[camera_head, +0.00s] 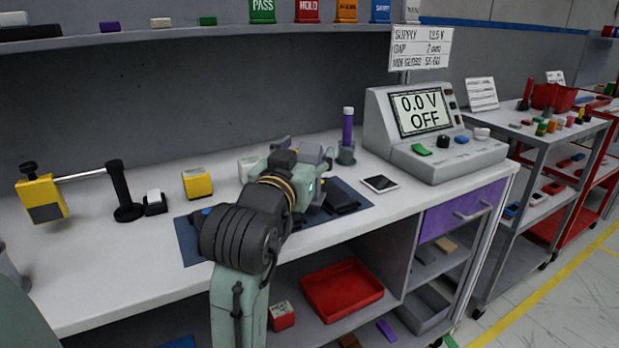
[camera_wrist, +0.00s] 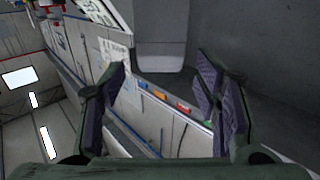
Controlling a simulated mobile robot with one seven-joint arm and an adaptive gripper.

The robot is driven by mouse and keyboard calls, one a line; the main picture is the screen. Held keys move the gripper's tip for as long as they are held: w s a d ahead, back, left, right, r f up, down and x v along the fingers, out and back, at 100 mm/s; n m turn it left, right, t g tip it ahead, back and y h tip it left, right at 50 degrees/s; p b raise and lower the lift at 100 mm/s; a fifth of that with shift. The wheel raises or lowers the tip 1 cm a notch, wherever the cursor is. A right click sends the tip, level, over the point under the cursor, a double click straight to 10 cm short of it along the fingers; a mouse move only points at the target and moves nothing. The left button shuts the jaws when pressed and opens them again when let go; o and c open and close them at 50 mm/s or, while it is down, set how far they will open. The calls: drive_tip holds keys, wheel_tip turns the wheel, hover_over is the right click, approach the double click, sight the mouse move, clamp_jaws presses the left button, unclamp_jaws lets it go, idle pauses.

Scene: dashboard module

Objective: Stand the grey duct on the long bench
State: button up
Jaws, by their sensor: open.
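My gripper (camera_head: 312,168) is low over the blue mat on the long bench (camera_head: 105,265). In the wrist view my gripper (camera_wrist: 163,95) is open, its two purple-padded fingers apart with nothing between the pads. A pale grey block-like shape (camera_wrist: 159,45) with a rounded lower edge shows beyond the fingers; I cannot tell whether it is the grey duct. In the head view I cannot pick out the duct for certain; my arm and gripper hide part of the mat and the bench behind.
A blue mat (camera_head: 187,241) lies under my arm, with a dark block (camera_head: 343,200) on it. A yellow block (camera_head: 197,183) and clamp stand (camera_head: 122,190) are left. A purple-topped holder (camera_head: 347,135), tablet (camera_head: 380,184) and power supply (camera_head: 430,125) are right. The bench's front left is clear.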

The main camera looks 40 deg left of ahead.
drive_tip(key=shift+x, duration=1.3)
drive_tip(key=shift+c, duration=0.4)
clamp_jaws()
